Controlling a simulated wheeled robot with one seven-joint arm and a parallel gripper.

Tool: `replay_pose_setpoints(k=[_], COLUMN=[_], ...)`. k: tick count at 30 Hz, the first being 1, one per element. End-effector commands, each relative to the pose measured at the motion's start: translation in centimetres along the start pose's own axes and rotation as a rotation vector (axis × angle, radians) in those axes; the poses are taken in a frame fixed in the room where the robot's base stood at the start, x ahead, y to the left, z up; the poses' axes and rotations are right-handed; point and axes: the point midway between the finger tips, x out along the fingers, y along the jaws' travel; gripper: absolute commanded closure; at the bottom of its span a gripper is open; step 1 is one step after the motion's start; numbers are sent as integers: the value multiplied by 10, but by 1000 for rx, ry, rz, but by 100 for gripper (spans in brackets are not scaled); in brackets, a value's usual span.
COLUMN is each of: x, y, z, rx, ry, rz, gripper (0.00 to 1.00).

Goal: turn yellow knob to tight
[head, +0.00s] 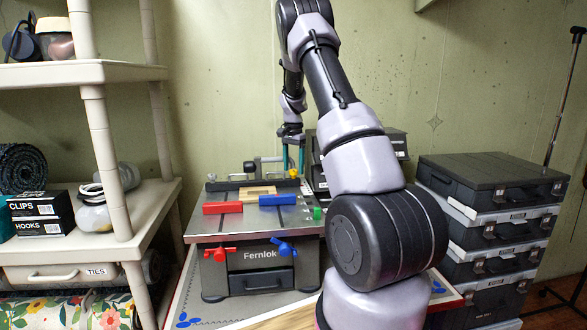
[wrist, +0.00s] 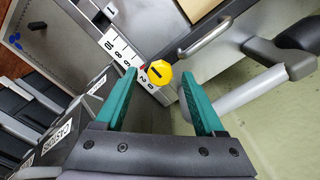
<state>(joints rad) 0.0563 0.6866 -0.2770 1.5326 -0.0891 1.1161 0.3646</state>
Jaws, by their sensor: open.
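The yellow knob (wrist: 158,73) is round with a dark line across its face, beside a white numbered scale strip (wrist: 125,52) with a small red mark near it. In the head view the knob (head: 293,172) sits at the back right of the grey Fernlok bench machine (head: 240,226). My gripper (wrist: 160,76) is open, its two green fingers on either side of the knob in the wrist view, with gaps visible on both sides. In the head view my gripper (head: 293,170) reaches down from above at the knob; whether the fingertips are level with it I cannot tell.
The machine top carries a red block (head: 223,208), a blue block (head: 277,199), a wooden piece (head: 257,192) and a green button (head: 317,213). Red (head: 220,254) and blue (head: 284,248) handles are on its front. Stacked black cases (head: 485,220) stand right; a shelf (head: 90,73) stands left.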

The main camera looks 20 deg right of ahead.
Motion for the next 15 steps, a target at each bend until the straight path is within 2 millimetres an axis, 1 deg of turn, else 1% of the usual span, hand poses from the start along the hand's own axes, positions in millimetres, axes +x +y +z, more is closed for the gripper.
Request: replay_pose_setpoints(k=[3,11,12,14,15], x=[7,8,8,8,8], y=[0,0,0,0,0], z=[0,0,0,0,0], rx=[1,0,0,0,0], ry=[-1,0,0,0,0], rz=[0,-1,-1,-1,-1], gripper=[29,29,37,60,75])
